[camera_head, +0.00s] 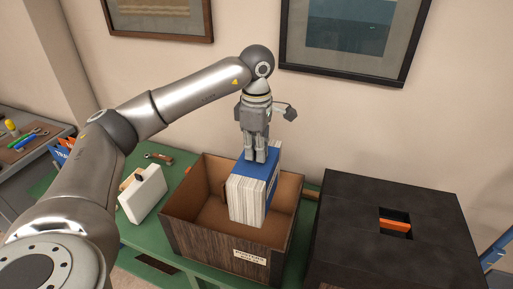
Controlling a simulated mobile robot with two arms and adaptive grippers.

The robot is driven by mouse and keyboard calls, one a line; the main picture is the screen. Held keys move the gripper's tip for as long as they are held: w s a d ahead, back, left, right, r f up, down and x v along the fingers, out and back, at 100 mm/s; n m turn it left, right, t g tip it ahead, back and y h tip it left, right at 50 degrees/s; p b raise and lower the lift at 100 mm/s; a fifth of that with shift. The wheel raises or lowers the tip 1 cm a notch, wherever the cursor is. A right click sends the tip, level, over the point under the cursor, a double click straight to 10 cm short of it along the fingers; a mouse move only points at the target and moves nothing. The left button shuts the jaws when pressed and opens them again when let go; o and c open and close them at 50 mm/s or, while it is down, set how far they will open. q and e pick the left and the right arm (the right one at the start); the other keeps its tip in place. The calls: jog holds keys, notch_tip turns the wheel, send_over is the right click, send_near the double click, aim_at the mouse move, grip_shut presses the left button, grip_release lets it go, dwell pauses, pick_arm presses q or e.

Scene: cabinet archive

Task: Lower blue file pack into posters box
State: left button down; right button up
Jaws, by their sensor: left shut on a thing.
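The blue file pack (249,197), with a blue cover and white page edges, is held upright by my left gripper (256,157). The gripper points down and is shut on the pack's top edge. The pack is over the open brown box (190,232), which has a wood-look front and a white label (250,257) whose small print I cannot read for certain. The pack's lower end appears within the box opening, towards its right side. I cannot tell whether it touches the box floor or wall. My right gripper is not in view.
A large dark box (445,210) with a slot in its lid stands close on the right. A white case (144,195) and a small tool (159,158) lie left on the green table (128,237). Framed pictures hang on the wall behind.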

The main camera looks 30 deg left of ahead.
pick_arm(q)
jog(key=shift+f+b, duration=3.5)
jog(key=shift+f, duration=1.55)
notch_tip(320, 180, down, 13)
jog(key=b, duration=0.9)
jog(key=shift+r, duration=0.2)
jog(key=c, duration=1.4)
grip_release()
jog(key=shift+c, duration=0.2)
jog(key=shift+c, duration=0.4)
jog(key=shift+r, duration=0.15)
jog(key=shift+r+p, duration=2.45)
jog(key=shift+r, duration=0.95)
